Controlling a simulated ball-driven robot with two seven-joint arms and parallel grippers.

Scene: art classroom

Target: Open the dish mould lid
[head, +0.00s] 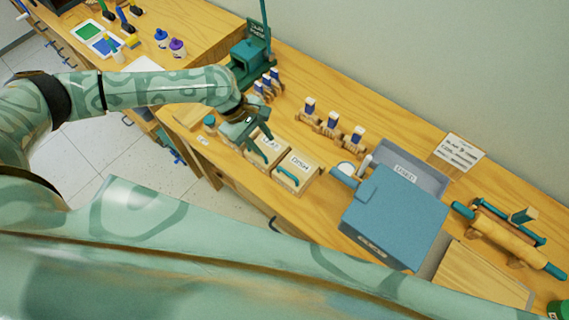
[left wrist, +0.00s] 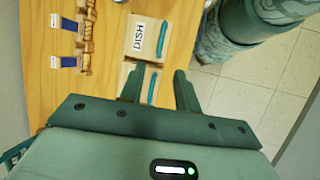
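The dish mould (head: 299,172) is a pale wooden box labelled DISH with a teal bar handle on its lid, on the wooden counter. Its lid lies flat and looks closed. It also shows in the left wrist view (left wrist: 145,40), ahead of the fingertips. My left gripper (head: 264,143) is open and empty, over the neighbouring labelled box (head: 263,146), to the left of the dish mould. In the left wrist view my fingers (left wrist: 157,75) stand apart, with the neighbouring box's teal handle showing between them. My right gripper is not in view.
A grey tray (head: 422,178) and a blue-lidded box (head: 395,215) stand to the right. Wooden racks with blue-labelled bottles (head: 332,121) line the back. A rolling pin (head: 508,240) lies at the far right. Bare counter lies behind the moulds.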

